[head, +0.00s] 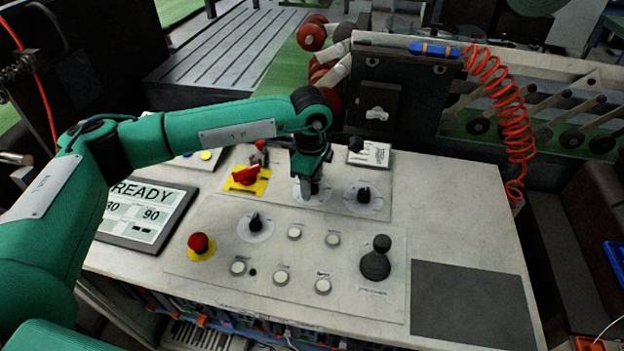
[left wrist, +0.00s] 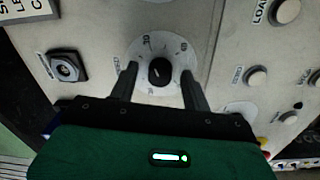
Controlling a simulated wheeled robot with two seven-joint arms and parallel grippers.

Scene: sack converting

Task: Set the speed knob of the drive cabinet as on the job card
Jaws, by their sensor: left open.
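My left gripper (head: 313,186) points down at the drive cabinet panel (head: 225,207), over a dial at the panel's upper middle. In the left wrist view its open fingers (left wrist: 157,88) stand on either side of a round black knob (left wrist: 160,72), with gaps visible on both sides. The knob sits on a pale dial (left wrist: 145,47) with numbers around it; its exact setting is hard to read. A small white printed card (head: 370,154) lies at the back of the cabinet top; its print is too small to read. My right gripper is not in view.
Another black knob (head: 363,195) is right of the gripper, and one more (head: 255,222) is nearer left. A red mushroom button (head: 198,243), a red-yellow switch (head: 245,177), a black joystick (head: 375,259) and several white buttons surround them. A screen (head: 146,215) reads READY.

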